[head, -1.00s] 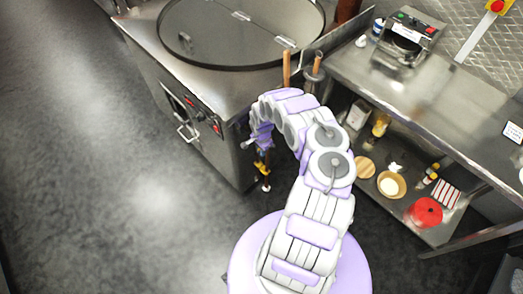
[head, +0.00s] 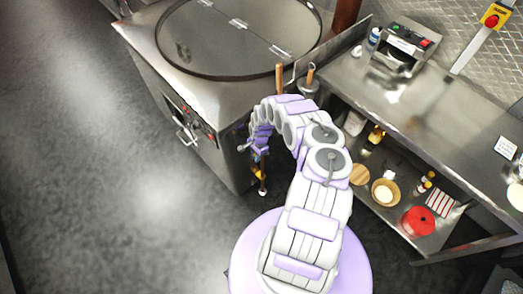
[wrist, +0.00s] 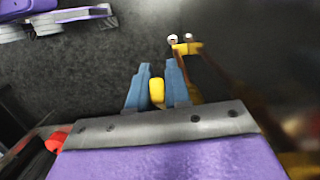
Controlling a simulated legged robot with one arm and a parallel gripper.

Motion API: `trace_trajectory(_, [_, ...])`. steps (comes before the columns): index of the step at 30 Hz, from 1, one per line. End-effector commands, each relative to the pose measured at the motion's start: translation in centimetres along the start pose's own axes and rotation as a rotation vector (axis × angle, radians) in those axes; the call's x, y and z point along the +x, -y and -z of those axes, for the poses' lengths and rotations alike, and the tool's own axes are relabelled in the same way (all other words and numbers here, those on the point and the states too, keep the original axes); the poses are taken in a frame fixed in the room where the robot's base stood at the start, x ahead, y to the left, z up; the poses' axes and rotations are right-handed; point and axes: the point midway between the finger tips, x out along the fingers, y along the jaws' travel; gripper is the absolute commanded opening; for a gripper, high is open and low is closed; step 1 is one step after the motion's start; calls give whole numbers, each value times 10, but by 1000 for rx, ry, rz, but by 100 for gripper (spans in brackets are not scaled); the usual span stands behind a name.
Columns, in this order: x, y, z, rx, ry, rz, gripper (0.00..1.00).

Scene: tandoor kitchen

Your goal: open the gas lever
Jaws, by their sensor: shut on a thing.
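The yellow gas lever (wrist: 156,90) shows in the wrist view between the two blue fingers of my gripper (wrist: 157,88). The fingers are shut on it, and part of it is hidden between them. A yellow-brown gas pipe (wrist: 187,48) with two pale round ends is just right of the fingers. In the head view my gripper (head: 258,152) is low beside the oven's right front corner, mostly hidden by my arm. The pipe's yellow fitting (head: 258,173) shows just below it. The lever's angle is hard to tell.
The steel tandoor counter (head: 185,75) with a round lid (head: 240,35) stands behind my gripper. A steel table (head: 440,100) on the right has a lower shelf with a red pot (head: 419,221) and bowls. The dark floor (head: 110,190) on the left is clear.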

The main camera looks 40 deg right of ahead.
Motion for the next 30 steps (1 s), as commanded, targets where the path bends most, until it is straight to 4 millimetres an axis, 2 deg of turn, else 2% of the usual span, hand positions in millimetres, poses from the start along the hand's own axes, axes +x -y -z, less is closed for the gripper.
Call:
trace_trajectory(1, [-7, 3, 1, 6, 13, 9, 0])
trace_trajectory(6, [-11, 4, 0, 5, 66, 12, 0])
trace_trajectory(20, [-10, 2, 1, 0, 101, 12, 0])
trace_trajectory(21, [-10, 2, 2, 0, 100, 12, 19])
trace_trajectory(27, [-10, 1, 2, 1, 102, 10, 38])
trace_trajectory(30, [-9, 0, 2, 1, 103, 9, 38])
